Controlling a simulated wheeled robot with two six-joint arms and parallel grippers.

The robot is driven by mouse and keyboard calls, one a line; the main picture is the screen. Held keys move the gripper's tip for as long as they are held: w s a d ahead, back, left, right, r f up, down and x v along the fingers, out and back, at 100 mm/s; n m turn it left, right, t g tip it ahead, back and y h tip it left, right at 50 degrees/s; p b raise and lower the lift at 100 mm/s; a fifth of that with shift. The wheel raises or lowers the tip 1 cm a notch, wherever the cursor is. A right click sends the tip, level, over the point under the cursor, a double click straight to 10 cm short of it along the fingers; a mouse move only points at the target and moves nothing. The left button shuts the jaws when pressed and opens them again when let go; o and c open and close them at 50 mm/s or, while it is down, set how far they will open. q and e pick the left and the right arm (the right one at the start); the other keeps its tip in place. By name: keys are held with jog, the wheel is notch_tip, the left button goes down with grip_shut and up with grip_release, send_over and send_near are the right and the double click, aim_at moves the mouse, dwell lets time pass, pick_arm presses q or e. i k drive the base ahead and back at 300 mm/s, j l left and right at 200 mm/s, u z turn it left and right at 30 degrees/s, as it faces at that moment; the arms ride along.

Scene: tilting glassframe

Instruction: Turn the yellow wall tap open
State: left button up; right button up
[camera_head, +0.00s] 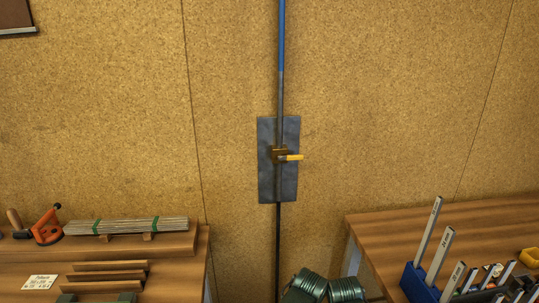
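The wall tap has a brass body (280,156) on a vertical pipe, in front of a dark grey plate (278,186) on the wall. Its yellow handle (294,157) points to the right, roughly level, across the line of the pipe. Nothing touches the handle. Neither my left gripper nor my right gripper shows in the head view.
A bench (180,243) at the left holds bundled strips (126,226) and an orange tool (47,228). A bench (385,232) at the right holds a blue holder (416,284) with metal bars. Green coils (346,289) lie low between them. The wall around the tap is clear.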

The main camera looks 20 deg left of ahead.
aim_at(289, 157)
jog(key=i+l+u, duration=0.35)
jog(key=l+u, duration=0.15)
jog(key=i+l+u, duration=0.2)
jog(key=l, duration=0.15)
jog(key=k, duration=0.35)
